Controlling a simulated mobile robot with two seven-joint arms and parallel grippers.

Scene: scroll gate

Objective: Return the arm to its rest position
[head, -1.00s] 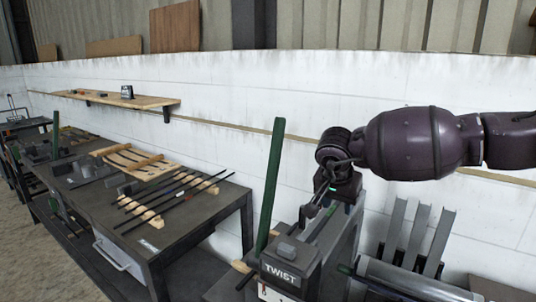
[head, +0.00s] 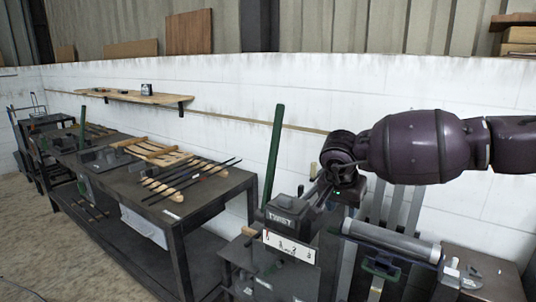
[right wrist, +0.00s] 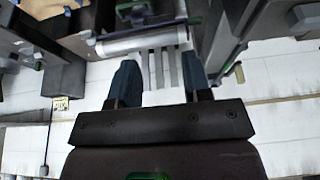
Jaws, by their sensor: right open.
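My right arm (head: 420,147), dark purple, comes in from the right in the head view and bends down at the wrist. My right gripper (head: 321,194) hangs behind the dark machine marked TWIST (head: 287,212), and its fingers are small and partly hidden in that view. In the right wrist view the two blue-grey fingers of the right gripper (right wrist: 160,82) stand apart with nothing between them. I cannot tell how far the fingers are from the machine. My left gripper is not in view.
A dark workbench (head: 205,203) with black rods on wooden rests stands to the left. A tall green post (head: 274,150) rises beside the machine. A grey roller (head: 390,240) lies at the lower right. A wooden shelf (head: 145,97) hangs on the white wall (head: 340,85).

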